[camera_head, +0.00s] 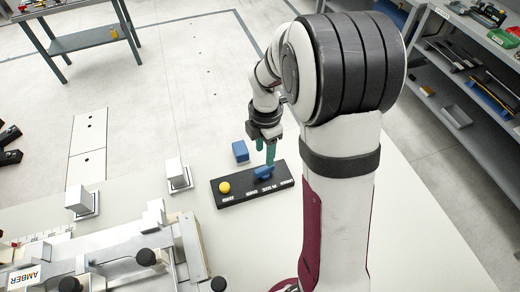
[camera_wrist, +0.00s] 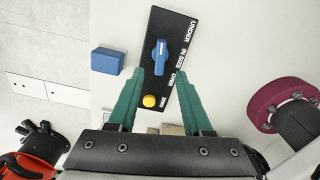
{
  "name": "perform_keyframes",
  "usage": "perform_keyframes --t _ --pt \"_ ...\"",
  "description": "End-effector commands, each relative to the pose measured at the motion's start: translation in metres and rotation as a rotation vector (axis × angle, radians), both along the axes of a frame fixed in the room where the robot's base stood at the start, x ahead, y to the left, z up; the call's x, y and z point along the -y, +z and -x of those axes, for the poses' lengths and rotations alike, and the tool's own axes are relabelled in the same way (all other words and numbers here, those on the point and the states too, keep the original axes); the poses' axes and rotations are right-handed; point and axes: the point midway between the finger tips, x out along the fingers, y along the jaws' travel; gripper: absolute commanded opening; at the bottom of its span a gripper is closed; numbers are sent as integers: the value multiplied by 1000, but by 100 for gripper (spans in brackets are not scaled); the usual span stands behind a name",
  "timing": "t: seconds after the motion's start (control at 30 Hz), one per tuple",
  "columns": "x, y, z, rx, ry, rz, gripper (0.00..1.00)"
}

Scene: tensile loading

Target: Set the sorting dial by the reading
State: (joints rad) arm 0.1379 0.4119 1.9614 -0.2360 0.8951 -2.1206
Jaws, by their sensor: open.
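The sorting dial is a blue knob (camera_head: 264,171) on a black panel (camera_head: 238,196). The knob also shows in the wrist view (camera_wrist: 160,57), with a white mark towards its upper end. It lies roughly along the panel's length. White labels UNDER, IN SIZE and OVER run beside it; I cannot tell which one the mark selects. A yellow button (camera_wrist: 150,101) sits at the panel's ZERO end. My gripper (camera_wrist: 160,74) is open, its green fingers apart on either side of the panel's middle near the knob's lower end. In the head view my gripper (camera_head: 269,155) is above the knob.
A blue block (camera_head: 240,151) lies beside the panel. A grey fixture (camera_head: 130,255) with black knobs and an AMBER plate (camera_head: 24,278) stands lower left. Two pale blocks (camera_head: 79,200) (camera_head: 178,173) stand nearby. Shelves (camera_head: 465,85) line the right. The bench right of my arm is clear.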

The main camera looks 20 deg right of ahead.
Motion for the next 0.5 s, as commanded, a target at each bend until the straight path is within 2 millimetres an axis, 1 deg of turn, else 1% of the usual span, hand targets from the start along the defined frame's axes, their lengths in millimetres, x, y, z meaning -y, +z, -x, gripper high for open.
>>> perform_keyframes --t 0.03,0.1,0.2,0.33,0.5 --pt "0 -15 2 -7 1 -1 50" --pt "0 -33 1 -6 -1 -1 50" --pt "0 -52 1 -4 -1 0 50" --pt "0 -65 1 -2 -1 -1 50" --pt "0 -69 0 0 -1 0 50"
